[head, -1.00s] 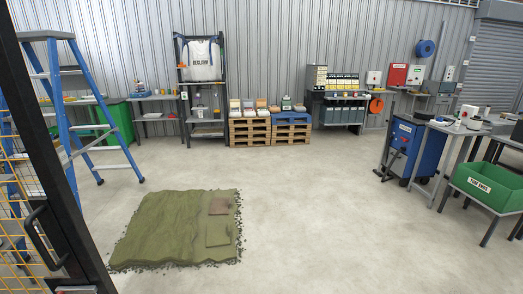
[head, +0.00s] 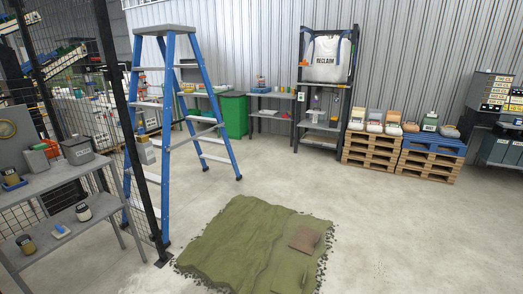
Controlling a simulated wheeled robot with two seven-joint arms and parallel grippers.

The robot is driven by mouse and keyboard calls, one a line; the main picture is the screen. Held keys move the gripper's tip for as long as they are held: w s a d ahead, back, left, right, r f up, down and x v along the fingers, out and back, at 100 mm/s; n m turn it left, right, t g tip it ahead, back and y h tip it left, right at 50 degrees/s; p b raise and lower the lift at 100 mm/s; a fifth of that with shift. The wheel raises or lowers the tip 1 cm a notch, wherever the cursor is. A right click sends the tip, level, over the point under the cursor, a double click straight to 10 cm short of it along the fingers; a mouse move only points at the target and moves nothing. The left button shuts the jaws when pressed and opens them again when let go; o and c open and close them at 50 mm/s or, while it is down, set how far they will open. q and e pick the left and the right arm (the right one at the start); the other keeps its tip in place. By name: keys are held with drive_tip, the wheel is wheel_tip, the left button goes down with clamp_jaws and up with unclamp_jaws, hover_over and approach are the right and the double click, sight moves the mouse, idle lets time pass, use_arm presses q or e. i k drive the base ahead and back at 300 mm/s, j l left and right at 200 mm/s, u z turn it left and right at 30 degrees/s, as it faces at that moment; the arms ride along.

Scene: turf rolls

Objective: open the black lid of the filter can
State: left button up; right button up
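I cannot make out for certain which thing is the filter can. On the lower shelf of the grey bench at the left, in the head view, stand a small dark jar with a yellowish label (head: 27,245) and a white jar with a dark band (head: 83,211). Both are too small to read, and I cannot tell if either has a black lid. A grey box (head: 77,151) with a label stands on the bench top. Neither of my grippers is in view.
The grey bench (head: 45,190) stands by a black mesh fence. A blue stepladder (head: 207,95) stands behind the fence post (head: 130,130). A green turf mat (head: 235,235) lies on the floor. Pallets (head: 372,150) and a rack (head: 322,135) line the wall. Open floor lies at right.

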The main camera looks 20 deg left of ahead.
sight(77, 139)
drive_tip(key=i+j+u, duration=0.2)
drive_tip(key=i+u, duration=0.2)
drive_tip(key=i+j+u, duration=0.1)
drive_tip(key=i+u, duration=0.75)
